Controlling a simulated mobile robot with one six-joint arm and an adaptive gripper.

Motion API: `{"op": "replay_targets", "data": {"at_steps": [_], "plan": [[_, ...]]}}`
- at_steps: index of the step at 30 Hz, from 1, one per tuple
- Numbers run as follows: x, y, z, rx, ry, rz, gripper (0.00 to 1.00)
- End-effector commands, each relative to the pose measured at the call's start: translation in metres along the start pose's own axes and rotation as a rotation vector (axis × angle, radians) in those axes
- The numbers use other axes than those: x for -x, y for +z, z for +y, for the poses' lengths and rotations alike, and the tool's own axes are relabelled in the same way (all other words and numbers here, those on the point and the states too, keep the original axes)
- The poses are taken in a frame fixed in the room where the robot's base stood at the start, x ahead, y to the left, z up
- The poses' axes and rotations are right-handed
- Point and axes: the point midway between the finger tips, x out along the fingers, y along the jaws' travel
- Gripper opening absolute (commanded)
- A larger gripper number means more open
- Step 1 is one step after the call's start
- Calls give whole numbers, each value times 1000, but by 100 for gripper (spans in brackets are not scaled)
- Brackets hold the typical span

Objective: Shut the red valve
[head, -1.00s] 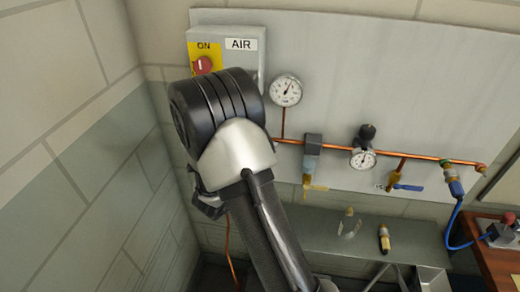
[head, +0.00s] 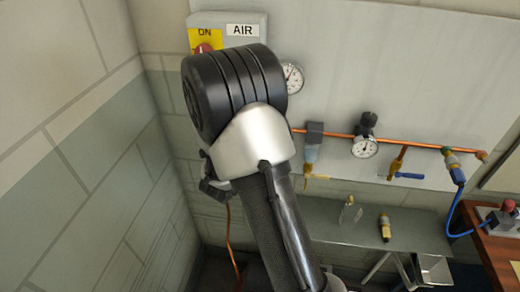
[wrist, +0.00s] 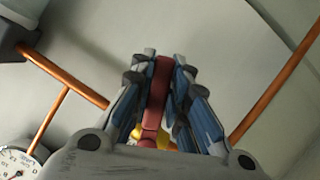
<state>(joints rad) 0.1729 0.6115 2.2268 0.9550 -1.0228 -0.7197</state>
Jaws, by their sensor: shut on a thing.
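The red valve shows in the wrist view as a long red handle (wrist: 157,95) with a yellow-brass part at its lower end. My gripper (wrist: 164,57) has its two blue-grey fingers on either side of the red handle and is shut on it. The handle runs lengthwise between the fingers. Most of the valve body is hidden by the gripper. In the head view my arm covers the red valve, so its position along the pipe cannot be told there.
Copper pipe (wrist: 65,76) and a round gauge (wrist: 20,165) lie left of the gripper in the wrist view. In the head view, a switch box (head: 240,30), regulator gauge (head: 364,147), blue-handled valve (head: 408,176) and grey shelf (head: 400,230) stand around my arm.

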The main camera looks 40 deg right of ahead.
Motion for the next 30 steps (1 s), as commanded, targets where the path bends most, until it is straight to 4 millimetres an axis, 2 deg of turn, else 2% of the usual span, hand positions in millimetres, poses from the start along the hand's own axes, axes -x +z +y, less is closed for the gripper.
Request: {"op": "replay_targets", "data": {"at_steps": [6, 15, 30], "plan": [[-1, 0, -13, -174, -71, 5, 0], [1, -4, -24, -336, -138, 4, 0], [2, -8, -29, -412, -169, 4, 0]]}}
